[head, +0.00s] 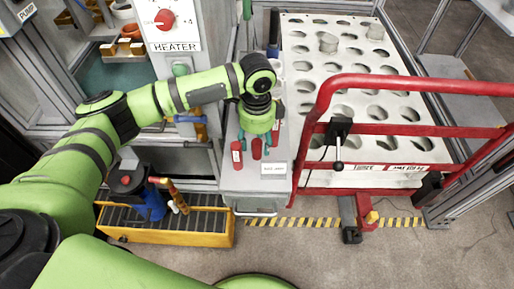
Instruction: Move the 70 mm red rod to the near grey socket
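Two red rods stand upright on the narrow grey bench, a left one (236,152) and a right one (257,149); I cannot tell which is 70 mm. A bit of red (277,112) also shows right of the gripper. My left gripper (256,141) points down just above the right rod, its teal fingers spread apart around or behind its top. The rod looks narrower than the gap. I cannot identify the near grey socket. My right gripper is out of view.
A red tubular rail (420,84) stands along the plate's near side. A small white label (275,169) is on the bench's front. A heater panel (170,25) stands behind my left arm.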

